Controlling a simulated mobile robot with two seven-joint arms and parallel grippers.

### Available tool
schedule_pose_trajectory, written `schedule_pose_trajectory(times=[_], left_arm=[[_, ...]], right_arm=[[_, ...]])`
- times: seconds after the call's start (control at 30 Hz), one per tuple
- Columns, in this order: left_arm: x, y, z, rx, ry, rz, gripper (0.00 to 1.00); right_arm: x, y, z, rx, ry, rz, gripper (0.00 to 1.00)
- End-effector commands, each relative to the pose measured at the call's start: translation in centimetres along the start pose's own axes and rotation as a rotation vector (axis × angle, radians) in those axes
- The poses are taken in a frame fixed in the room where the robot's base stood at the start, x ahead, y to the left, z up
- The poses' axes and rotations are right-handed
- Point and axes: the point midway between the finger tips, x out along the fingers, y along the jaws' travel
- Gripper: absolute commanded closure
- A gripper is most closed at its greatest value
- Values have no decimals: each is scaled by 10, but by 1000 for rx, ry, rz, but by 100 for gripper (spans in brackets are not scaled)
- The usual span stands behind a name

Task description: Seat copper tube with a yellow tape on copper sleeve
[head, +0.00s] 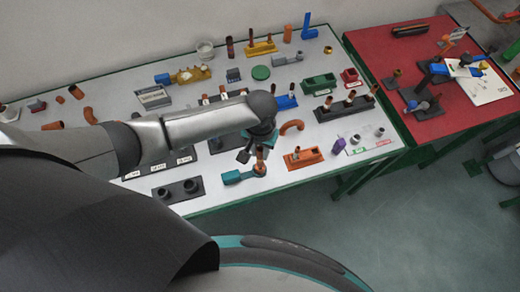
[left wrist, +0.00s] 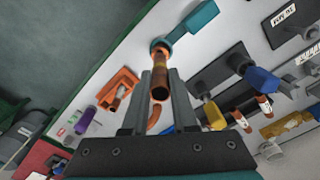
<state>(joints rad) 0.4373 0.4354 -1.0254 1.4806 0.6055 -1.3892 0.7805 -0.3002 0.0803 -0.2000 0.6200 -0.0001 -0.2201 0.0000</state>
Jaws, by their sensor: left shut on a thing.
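My left gripper (head: 257,151) is over the near edge of the white table, pointing down. It is shut on a copper tube (left wrist: 160,80), which stands between the two fingers in the left wrist view. A yellowish band, likely the tape, shows around the tube toward its far end. The tube's far end is at the ring of a teal holder (head: 236,177), also in the left wrist view (left wrist: 200,20). A copper-coloured rim (left wrist: 157,45) shows in that ring, likely the sleeve. I cannot tell whether the tube is inside it or just above. My right gripper is not in view.
An orange holder (head: 303,159) and a purple part (head: 339,145) stand right of the teal holder. A black block with two posts (head: 178,191) is to its left. A curved copper pipe (head: 292,126) lies behind. A red table (head: 440,120) adjoins at right.

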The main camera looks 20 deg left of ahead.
Motion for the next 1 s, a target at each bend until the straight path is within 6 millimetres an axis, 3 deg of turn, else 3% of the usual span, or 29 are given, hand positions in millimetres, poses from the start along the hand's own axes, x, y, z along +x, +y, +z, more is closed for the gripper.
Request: schedule_pose_trajectory(times=[1.0], left_arm=[[-1,0,0,0,0,1,100]], right_arm=[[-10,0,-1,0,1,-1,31]])
